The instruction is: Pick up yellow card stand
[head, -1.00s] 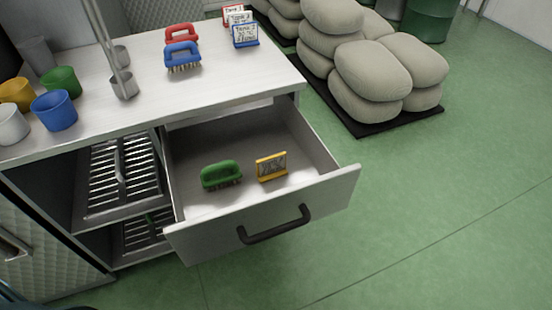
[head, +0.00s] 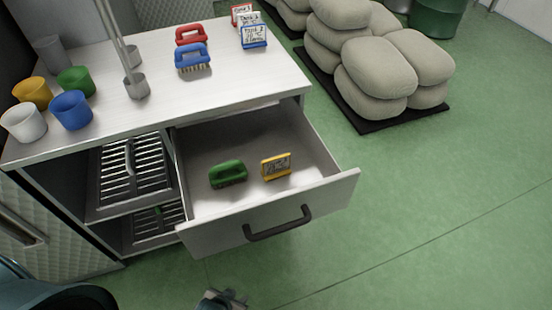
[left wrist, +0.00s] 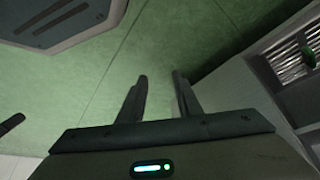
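The yellow card stand (head: 276,167) stands upright in the open drawer (head: 318,188), to the right of a green brush (head: 228,174). My left gripper (head: 222,300) shows at the bottom edge of the head view, in front of and below the drawer, well apart from the card stand. In the left wrist view its two fingers (left wrist: 160,78) are apart with only green floor between them, so it is open and empty. The card stand is not visible in the left wrist view. My right gripper is not in view.
The drawer front with its dark handle (head: 278,224) lies between my left gripper and the card stand. On the counter (head: 120,60) are cups, a blue brush (head: 192,58), a red brush (head: 190,34) and other card stands (head: 254,37). Sacks (head: 375,80) lie on a dark pallet; floor at right is clear.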

